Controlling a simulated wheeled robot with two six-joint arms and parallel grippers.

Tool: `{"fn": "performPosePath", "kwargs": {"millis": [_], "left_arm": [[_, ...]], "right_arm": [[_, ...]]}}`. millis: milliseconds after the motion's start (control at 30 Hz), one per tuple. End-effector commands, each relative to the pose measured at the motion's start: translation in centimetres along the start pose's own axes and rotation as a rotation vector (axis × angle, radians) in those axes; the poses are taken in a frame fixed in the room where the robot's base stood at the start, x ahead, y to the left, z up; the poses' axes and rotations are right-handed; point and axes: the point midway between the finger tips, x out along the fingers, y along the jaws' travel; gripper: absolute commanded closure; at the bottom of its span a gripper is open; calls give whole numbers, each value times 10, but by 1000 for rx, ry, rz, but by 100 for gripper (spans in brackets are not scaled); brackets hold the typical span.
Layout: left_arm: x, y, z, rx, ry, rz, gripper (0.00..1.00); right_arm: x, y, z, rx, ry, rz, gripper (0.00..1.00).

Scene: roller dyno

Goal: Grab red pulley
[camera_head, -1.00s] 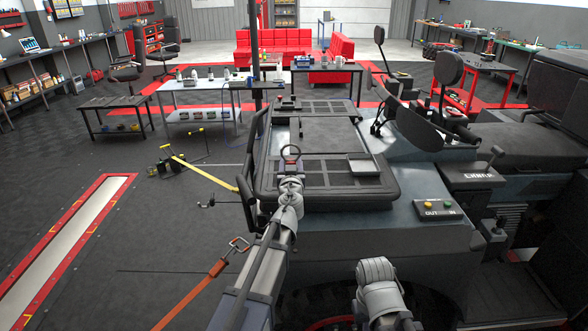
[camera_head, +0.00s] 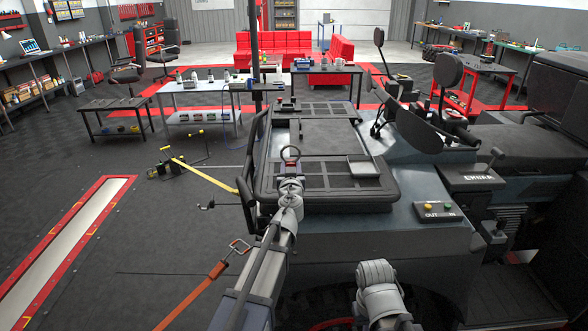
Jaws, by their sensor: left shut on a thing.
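My left gripper (camera_head: 290,168) is at the end of my left arm, over the near part of the black slatted rack on the vehicle. No other red pulley shows clearly. My right arm comes in at the bottom, right of centre, but its gripper does not show.
The black rack (camera_head: 330,198) lies under my left gripper. A small grey tray (camera_head: 362,166) sits on it to the right. An OUT/IN button box (camera_head: 437,211) is on the vehicle's side. An orange strap (camera_head: 197,292) and a yellow strap (camera_head: 208,176) stretch at left.

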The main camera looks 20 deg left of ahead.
Motion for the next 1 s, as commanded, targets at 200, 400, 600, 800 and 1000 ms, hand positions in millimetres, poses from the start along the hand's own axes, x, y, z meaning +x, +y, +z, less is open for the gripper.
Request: {"fn": "performPosePath", "kwargs": {"millis": [200, 400, 600, 800, 1000], "left_arm": [[0, 0, -4, 0, 0, 0, 100], [0, 0, -19, 0, 0, 0, 100], [0, 0, -47, 0, 0, 0, 100], [0, 0, -78, 0, 0, 0, 100], [0, 0, -99, 0, 0, 0, 100]], "right_arm": [[-4, 0, 0, 0, 0, 0, 100], [-19, 2, 1, 0, 0, 0, 100], [-46, 4, 3, 0, 0, 0, 100], [-78, 7, 5, 0, 0, 0, 100], [-98, 9, 6, 0, 0, 0, 100]]}}
